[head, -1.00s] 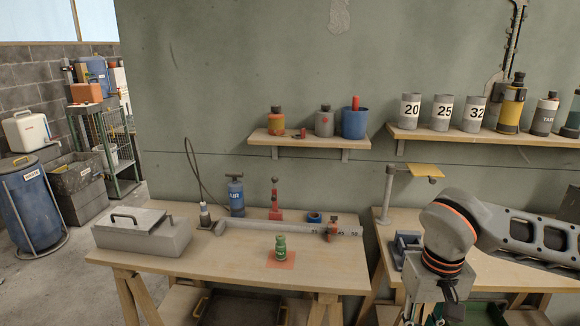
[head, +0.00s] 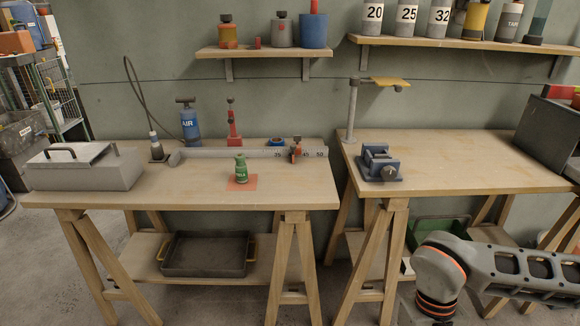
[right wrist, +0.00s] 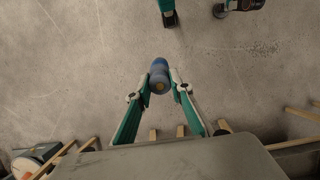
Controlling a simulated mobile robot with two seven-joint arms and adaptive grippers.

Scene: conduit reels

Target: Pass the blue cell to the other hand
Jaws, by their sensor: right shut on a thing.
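The bare concrete floor lies behind the cell. In the head view my right arm comes in at the lower right, and its gripper is below the picture edge. I cannot make out my left gripper in either current view.
The left workbench (head: 110,194) holds a grey lidded box (head: 85,170), a green bottle (head: 241,168) on a red mat and a blue air pump (head: 189,124). The right workbench (head: 450,165) holds a blue vise (head: 380,163) and has clear room in its middle.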

